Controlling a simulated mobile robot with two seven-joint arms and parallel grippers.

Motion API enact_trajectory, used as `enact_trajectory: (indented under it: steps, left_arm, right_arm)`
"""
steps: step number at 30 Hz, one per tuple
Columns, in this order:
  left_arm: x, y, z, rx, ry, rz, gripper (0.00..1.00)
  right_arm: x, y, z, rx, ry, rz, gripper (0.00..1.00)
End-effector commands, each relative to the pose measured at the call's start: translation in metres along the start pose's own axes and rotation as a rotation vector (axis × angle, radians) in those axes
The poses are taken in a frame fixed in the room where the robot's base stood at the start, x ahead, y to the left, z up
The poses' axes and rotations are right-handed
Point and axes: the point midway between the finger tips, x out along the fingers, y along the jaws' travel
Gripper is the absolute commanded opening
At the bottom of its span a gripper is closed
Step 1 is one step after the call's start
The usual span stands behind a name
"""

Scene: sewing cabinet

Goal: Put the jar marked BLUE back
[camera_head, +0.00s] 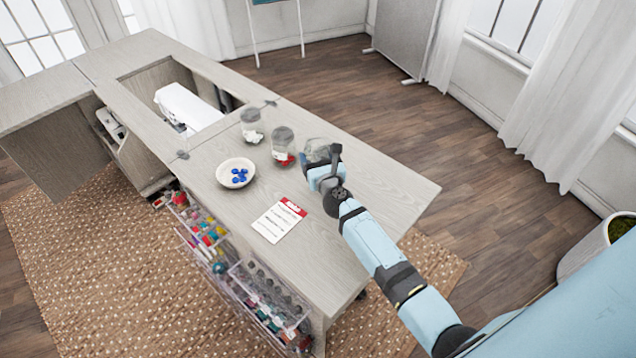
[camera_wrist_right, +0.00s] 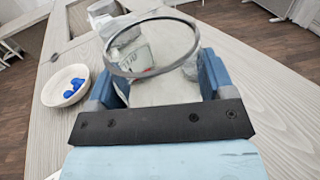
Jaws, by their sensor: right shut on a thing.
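My right gripper (camera_head: 322,166) is shut on a clear glass jar (camera_head: 316,148) at the right end of the row of jars. In the right wrist view the jar's round open rim (camera_wrist_right: 150,46) shows between the gripper's two blue fingers (camera_wrist_right: 158,82). The jar looks empty, and I can read no marking on it. I cannot tell whether its base touches the table. A white bowl (camera_head: 222,177) with several blue pieces (camera_head: 239,175) stands to the left; it also shows in the right wrist view (camera_wrist_right: 49,97). My left gripper is not in view.
A jar with red pieces (camera_head: 282,146) and a jar with white pieces (camera_head: 251,126) stand left of the held jar. A red-headed card (camera_head: 279,221) lies on the cabinet top (camera_head: 385,180). A white sewing machine (camera_head: 186,107) sits in the opening. The right end is clear.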

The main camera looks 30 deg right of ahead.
Motion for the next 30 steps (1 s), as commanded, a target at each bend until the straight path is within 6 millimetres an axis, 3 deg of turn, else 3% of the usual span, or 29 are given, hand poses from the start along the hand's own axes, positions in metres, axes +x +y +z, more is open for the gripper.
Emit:
enact_trajectory:
  steps: [1, 5, 12, 27, 28, 30]
  left_arm:
    - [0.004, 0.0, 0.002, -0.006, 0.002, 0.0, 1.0]
    - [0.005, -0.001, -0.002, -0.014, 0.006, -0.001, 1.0]
    - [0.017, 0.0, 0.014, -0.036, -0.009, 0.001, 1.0]
    - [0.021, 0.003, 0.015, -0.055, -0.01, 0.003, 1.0]
    - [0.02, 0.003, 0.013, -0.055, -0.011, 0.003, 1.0]
    - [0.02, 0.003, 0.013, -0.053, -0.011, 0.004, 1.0]
  right_arm:
    - [0.001, 0.0, -0.01, -0.002, -0.001, 0.0, 0.47]
    - [0.001, 0.0, -0.016, -0.001, -0.001, -0.001, 0.47]
    - [0.001, -0.001, -0.052, -0.003, 0.0, 0.0, 0.47]
    - [0.001, 0.0, -0.061, 0.001, -0.001, 0.0, 0.47]
    - [0.001, 0.0, -0.059, 0.001, -0.001, 0.0, 0.82]
    - [0.0, 0.0, -0.059, 0.001, -0.001, 0.0, 0.98]
